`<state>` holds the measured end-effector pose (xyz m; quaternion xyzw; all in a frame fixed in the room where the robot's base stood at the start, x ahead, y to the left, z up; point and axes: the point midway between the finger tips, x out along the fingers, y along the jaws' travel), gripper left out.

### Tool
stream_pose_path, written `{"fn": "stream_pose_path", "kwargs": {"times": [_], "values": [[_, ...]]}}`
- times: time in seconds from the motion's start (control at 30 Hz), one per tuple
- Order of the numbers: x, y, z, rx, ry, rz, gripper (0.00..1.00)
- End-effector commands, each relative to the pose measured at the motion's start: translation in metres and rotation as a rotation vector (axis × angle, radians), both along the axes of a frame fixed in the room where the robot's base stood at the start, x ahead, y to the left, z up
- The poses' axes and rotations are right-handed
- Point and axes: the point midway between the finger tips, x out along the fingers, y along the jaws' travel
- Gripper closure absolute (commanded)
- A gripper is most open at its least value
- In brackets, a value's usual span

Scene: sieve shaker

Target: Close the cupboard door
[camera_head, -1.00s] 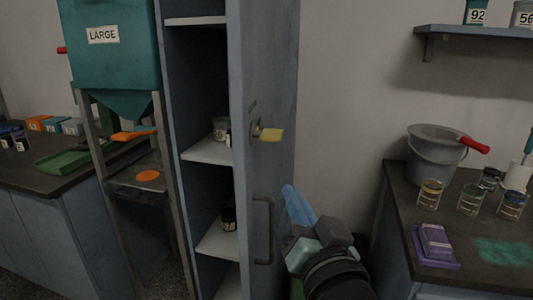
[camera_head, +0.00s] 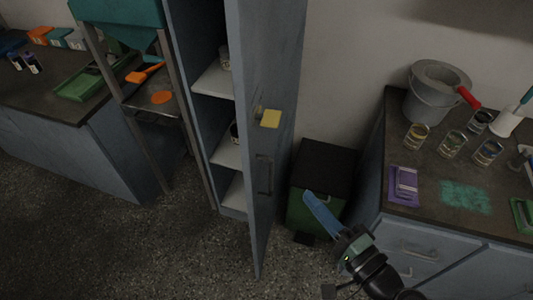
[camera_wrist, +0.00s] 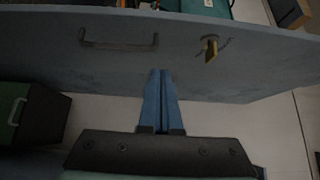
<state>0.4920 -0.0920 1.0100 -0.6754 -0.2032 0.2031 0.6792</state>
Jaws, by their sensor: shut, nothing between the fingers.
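The cupboard door (camera_head: 268,140) is a tall grey-blue panel standing wide open, its outer face turned to the right. It carries a dark bar handle (camera_head: 265,175) and a key with a yellow tag (camera_head: 270,118) above it. The cupboard (camera_head: 196,100) behind it shows pale shelves with a few jars. My gripper (camera_head: 308,196) has blue fingers, shut and empty, and is to the right of the door, apart from it in the head view. In the wrist view, the fingertips (camera_wrist: 161,72) point at the door face (camera_wrist: 185,60), between the handle (camera_wrist: 118,42) and the key (camera_wrist: 210,47); contact cannot be told.
A dark-lidded green bin (camera_head: 322,175) stands on the floor behind my gripper. A counter (camera_head: 420,205) with a bucket (camera_head: 435,95) and jars is at the right. A sieve stand (camera_head: 150,95) is left of the cupboard. Speckled floor (camera_head: 190,245) in front is clear.

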Motion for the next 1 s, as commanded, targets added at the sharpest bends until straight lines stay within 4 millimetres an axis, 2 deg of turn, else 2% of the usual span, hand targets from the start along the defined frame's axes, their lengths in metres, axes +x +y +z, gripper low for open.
{"fn": "stream_pose_path", "kwargs": {"times": [0.17,0.5,0.73,1.0], "values": [[0.022,0.016,0.002,-0.002,-0.001,0.005,1.0],[0.082,0.056,0.002,-0.003,-0.001,0.006,1.0],[0.087,0.086,0.002,-0.004,-0.001,0.004,1.0],[0.089,0.094,0.0,-0.005,-0.001,0.002,1.0]]}}
